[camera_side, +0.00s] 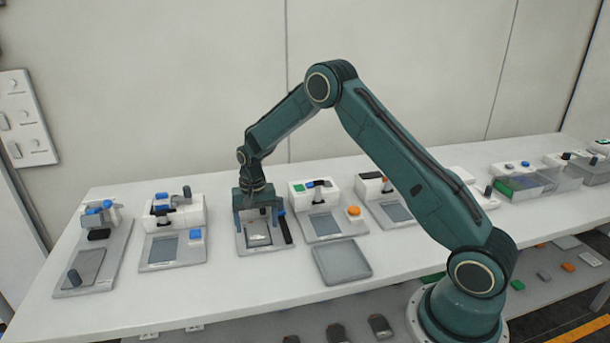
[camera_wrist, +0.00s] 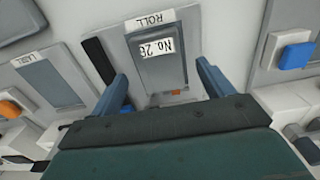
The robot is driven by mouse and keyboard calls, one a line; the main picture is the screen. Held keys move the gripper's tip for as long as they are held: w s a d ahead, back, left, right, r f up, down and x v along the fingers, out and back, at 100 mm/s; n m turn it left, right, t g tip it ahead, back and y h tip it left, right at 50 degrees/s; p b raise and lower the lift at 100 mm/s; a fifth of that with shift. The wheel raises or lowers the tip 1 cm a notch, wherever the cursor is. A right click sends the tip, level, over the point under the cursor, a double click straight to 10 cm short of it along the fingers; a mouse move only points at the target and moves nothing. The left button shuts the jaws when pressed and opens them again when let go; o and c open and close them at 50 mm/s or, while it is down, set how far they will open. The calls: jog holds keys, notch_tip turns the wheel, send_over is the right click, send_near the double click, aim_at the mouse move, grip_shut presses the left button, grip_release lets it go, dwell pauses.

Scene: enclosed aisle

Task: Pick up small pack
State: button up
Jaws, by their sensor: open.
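My gripper (camera_side: 257,221) is open and points down over a station in the middle of the white table. In the wrist view its two blue-grey fingers (camera_wrist: 163,74) stand wide apart with nothing gripped between them. Past the fingertips lies a flat grey panel (camera_wrist: 158,68) with a "No. 26" label and a "ROLL" label at its far edge. In the side view this grey piece (camera_side: 257,229) shows below the fingers, partly hidden by them. I cannot tell for sure whether it is the small pack, or whether the fingers touch it.
A black bar (camera_side: 284,229) lies close on the right of the gripper. An empty grey tray (camera_side: 341,262) sits at the table's front. Similar stations with blue (camera_side: 195,234) and orange (camera_side: 353,211) buttons stand on both sides.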

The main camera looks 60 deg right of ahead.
aim_at(257, 231)
jog(key=shift+f, duration=1.15)
jog(key=c, duration=1.2)
jog(key=shift+c, duration=0.3)
jog(key=shift+r, duration=0.15)
notch_tip(257, 231, up, 20)
